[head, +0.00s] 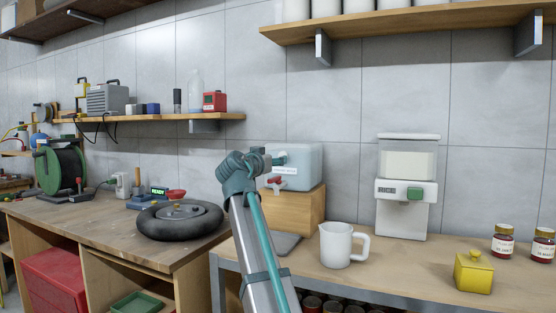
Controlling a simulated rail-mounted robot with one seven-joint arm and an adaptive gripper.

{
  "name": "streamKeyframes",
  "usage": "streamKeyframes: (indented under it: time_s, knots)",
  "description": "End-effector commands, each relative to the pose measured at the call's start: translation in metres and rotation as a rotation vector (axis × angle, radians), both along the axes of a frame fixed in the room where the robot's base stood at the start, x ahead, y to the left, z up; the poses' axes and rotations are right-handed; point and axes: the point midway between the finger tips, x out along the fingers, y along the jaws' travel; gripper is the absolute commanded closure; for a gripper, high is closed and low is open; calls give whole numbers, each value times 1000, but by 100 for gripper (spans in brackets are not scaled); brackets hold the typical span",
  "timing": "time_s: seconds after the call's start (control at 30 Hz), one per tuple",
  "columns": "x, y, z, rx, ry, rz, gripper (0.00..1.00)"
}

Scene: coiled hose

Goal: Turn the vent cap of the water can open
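The water can (303,168) is a pale blue, translucent box with a white label. It stands on a wooden block (303,208) on the right-hand bench and has a red tap (274,181) low on its front. My arm rises from the bottom of the head view, and its wrist covers the can's left edge. The end of my arm, with my gripper (268,156), is small and partly hidden at the can's upper left. I cannot tell its fingers apart. I cannot make out the vent cap clearly.
A white jug (340,245) stands right of the block, with a white dispenser (405,190) behind it. A yellow pot (473,272) and two jars (503,243) are farther right. A black tyre (180,219) lies on the left bench. A shelf (400,22) hangs above.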

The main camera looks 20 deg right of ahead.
Motion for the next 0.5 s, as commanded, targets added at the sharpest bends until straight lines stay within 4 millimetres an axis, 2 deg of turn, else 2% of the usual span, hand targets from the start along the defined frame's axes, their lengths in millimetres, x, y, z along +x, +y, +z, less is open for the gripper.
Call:
streamKeyframes:
  time_s: [0.03, 0.2, 0.5]
  knots:
    - [-9, 9, -1, 0, -1, 3, 41]
    - [-26, 28, -1, 1, -1, 3, 41]
    - [-37, 41, 0, 0, 0, 0, 41]
